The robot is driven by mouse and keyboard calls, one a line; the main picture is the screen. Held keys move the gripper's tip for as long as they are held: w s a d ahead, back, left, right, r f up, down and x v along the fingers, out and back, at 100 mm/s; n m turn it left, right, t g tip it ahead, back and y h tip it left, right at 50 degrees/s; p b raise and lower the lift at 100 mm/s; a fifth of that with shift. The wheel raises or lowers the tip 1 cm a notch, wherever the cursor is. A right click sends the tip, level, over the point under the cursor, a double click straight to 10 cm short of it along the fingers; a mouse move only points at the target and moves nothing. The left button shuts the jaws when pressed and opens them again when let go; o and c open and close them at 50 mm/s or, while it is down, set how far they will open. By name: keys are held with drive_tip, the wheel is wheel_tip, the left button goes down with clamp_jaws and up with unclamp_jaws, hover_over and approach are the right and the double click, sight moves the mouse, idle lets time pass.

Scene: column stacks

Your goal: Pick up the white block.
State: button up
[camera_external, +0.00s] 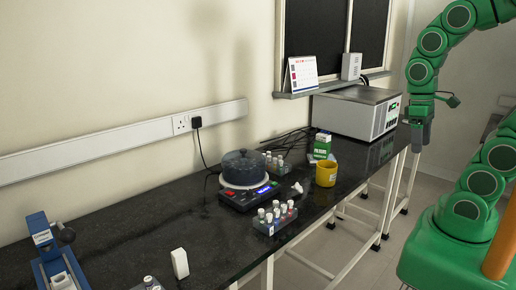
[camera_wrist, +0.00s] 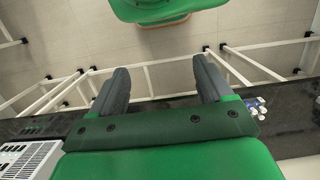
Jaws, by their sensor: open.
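A white block (camera_external: 179,263) stands upright on the black bench top in the external view, near the bench's front edge at the lower left. The wrist view does not show it. My gripper (camera_external: 418,146) hangs pointing down at the far right end of the bench, far from the block. In the wrist view my gripper (camera_wrist: 162,78) has its two dark fingers spread wide apart with nothing between them.
On the bench (camera_external: 120,225) stand a dark pot (camera_external: 243,168) on a hotplate, racks of vials (camera_external: 275,217), a yellow mug (camera_external: 326,173), a green-white box (camera_external: 321,147), a grey-white instrument (camera_external: 357,111) and a blue device (camera_external: 55,258).

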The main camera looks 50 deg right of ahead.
sight(180, 262)
drive_tip(key=c, duration=0.4)
drive_tip(key=w+a+m+g+y, duration=0.15)
drive_tip(key=w+a+y, duration=0.4)
drive_tip(key=a, duration=0.85)
drive_tip(key=w+a+m+y, duration=0.3)
drive_tip(key=w+a, duration=0.5)
drive_tip(key=a, duration=0.7)
drive_tip(key=w+a+m+g+y, duration=0.15)
drive_tip(key=w+a+y, duration=0.4)
drive_tip(key=a, duration=0.85)
drive_tip(key=w+a+f+m+t, duration=0.3)
drive_tip(key=w+a+f+m, duration=0.4)
drive_tip(key=w+a+f, duration=0.15)
drive_tip(key=w+a+f+m+t, duration=0.1)
drive_tip(key=w+f+m, duration=0.1)
drive_tip(key=f, duration=0.2)
drive_tip(key=w+a+f+m+t, duration=0.1)
drive_tip(key=w+f+m, duration=0.1)
drive_tip(key=f, duration=0.3)
drive_tip(key=w+f+m, duration=0.1)
drive_tip(key=w+f, duration=0.1)
drive_tip(key=f, duration=0.3)
drive_tip(key=shift+a+f+m+t+h, duration=0.1)
drive_tip(key=shift+a+m+t+h, duration=0.2)
drive_tip(key=shift+a+m+t, duration=0.1)
drive_tip(key=shift+s+r+x, duration=0.1)
drive_tip(key=shift+s+x, duration=0.05)
drive_tip(key=shift+x, duration=1.75)
drive_tip(key=shift+s+r+x, duration=0.1)
drive_tip(key=shift+x, duration=1.8)
